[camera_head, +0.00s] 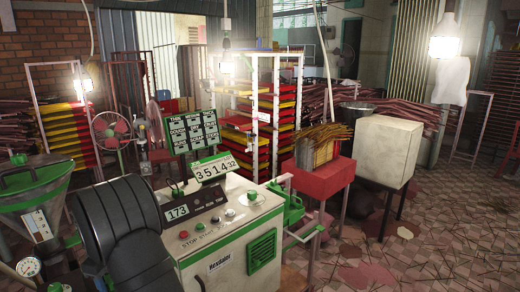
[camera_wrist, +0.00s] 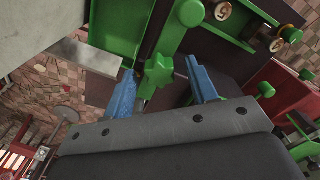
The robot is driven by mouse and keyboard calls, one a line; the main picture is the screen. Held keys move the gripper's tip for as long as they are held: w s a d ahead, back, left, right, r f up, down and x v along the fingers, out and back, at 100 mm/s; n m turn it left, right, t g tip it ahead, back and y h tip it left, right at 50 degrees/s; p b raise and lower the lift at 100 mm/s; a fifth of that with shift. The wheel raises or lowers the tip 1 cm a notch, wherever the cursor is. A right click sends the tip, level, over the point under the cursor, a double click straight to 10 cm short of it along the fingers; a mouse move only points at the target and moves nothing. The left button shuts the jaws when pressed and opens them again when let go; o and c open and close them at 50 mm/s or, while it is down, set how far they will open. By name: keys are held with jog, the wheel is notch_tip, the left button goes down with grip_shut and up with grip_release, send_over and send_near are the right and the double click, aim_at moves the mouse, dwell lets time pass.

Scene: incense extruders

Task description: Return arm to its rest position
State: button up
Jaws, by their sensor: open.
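My gripper (camera_wrist: 159,66) shows in the wrist view with its two blue fingers apart and nothing visibly held. A green star-shaped knob (camera_wrist: 158,72) appears between the fingers in the picture; I cannot tell whether they touch it. Green and dark machine parts lie beyond the fingers. In the head view I cannot make out the gripper's fingers. A large dark rounded form at the left front hides part of the machine behind it.
A cream and green machine (camera_head: 215,245) with a number display (camera_head: 213,169) stands at the front. A red stand (camera_head: 320,176) holds incense sticks (camera_head: 322,138). A white box (camera_head: 387,150) on legs is to its right. Racks with coloured trays (camera_head: 240,135) stand behind. Tiled floor (camera_head: 450,225) is open at right.

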jog(key=shift+n, duration=0.4)
jog(key=shift+m, duration=0.3)
jog(key=m, duration=0.9)
dwell(0.3)
dwell(0.6)
